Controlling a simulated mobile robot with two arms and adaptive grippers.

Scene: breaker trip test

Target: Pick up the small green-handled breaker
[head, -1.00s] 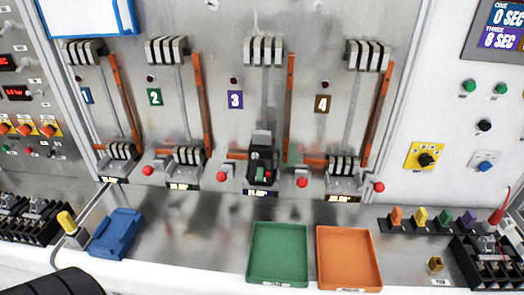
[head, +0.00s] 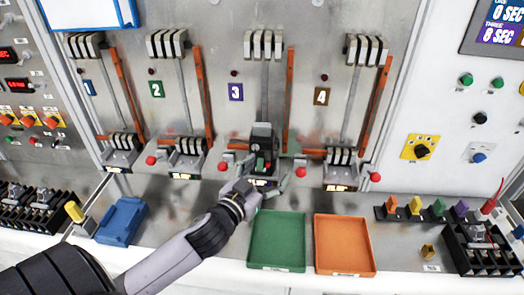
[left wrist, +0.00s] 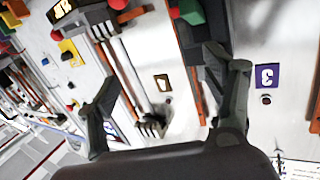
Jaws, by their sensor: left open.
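The small breaker (head: 263,137) is black with a green handle and stands in the bay marked 3 on the panel. In the left wrist view its dark body (left wrist: 213,22) shows at the top, partly behind one finger. My left gripper (head: 264,168) is open and empty in front of the breaker's lower part, with one finger to each side in the head view. In the left wrist view the open fingers (left wrist: 160,68) are spread wide, and the breaker lies near the right-hand one. I cannot tell whether they touch it. My right gripper is not in view.
A green tray (head: 277,268) and an orange tray (head: 343,271) lie on the ledge below. A blue holder (head: 121,219) is at the left. Orange bars and red knobs (head: 301,172) flank the bays closely. Colored plugs (head: 415,205) stand at the right.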

